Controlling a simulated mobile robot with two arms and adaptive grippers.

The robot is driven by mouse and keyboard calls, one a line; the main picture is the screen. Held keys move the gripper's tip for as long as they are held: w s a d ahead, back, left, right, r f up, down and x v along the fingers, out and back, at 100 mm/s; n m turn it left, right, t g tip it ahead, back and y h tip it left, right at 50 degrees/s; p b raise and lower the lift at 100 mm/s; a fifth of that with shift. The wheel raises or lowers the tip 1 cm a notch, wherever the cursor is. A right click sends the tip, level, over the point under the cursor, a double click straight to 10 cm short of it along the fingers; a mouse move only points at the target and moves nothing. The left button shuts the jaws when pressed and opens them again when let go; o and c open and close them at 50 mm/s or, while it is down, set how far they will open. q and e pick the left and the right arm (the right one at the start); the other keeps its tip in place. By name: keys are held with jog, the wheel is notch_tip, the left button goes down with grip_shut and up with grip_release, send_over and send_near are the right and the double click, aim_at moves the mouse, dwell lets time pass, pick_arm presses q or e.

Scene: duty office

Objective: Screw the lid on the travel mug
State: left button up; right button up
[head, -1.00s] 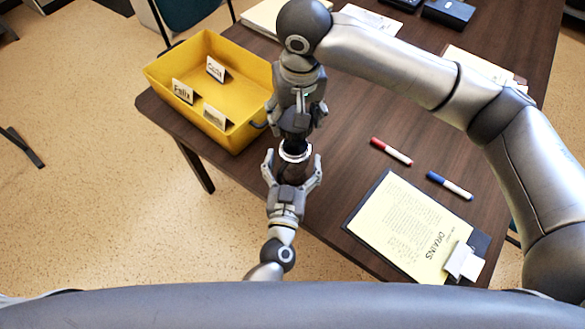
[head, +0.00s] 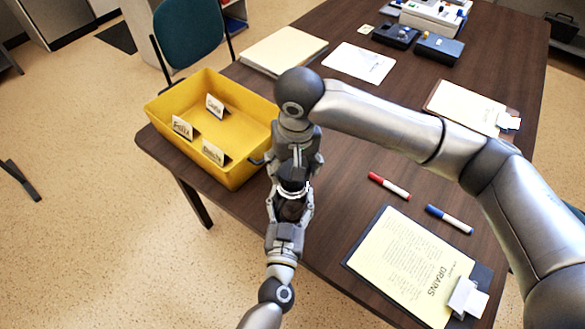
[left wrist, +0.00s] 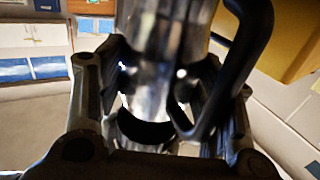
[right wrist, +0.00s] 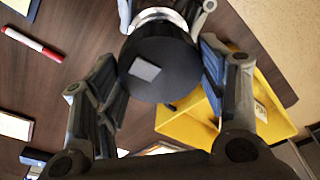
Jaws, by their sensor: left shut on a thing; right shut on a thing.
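The travel mug (head: 291,209) is between the fingers of my left gripper (head: 289,205), off the table's near left edge. In the left wrist view its shiny metal body (left wrist: 160,50) and black handle (left wrist: 243,65) show, with the gripper shut around the body. My right gripper (head: 294,170) is above, pointing down, shut on the black lid (right wrist: 160,65). The right wrist view shows the lid's round top with a grey tab, and the mug's silver rim (right wrist: 158,16) right beside it. The lid lies at the mug's mouth; whether its thread is engaged cannot be told.
A yellow bin (head: 232,172) with name cards stands just left of the grippers. A red marker (head: 389,186), a blue marker (head: 449,219) and a clipboard (head: 412,262) lie to the right. Papers and dark boxes are farther back. The tabletop between is mostly clear.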

aim_at(292, 201)
jog(key=shift+f, duration=0.55)
jog(key=shift+f, duration=0.9)
jog(key=shift+f, duration=0.5)
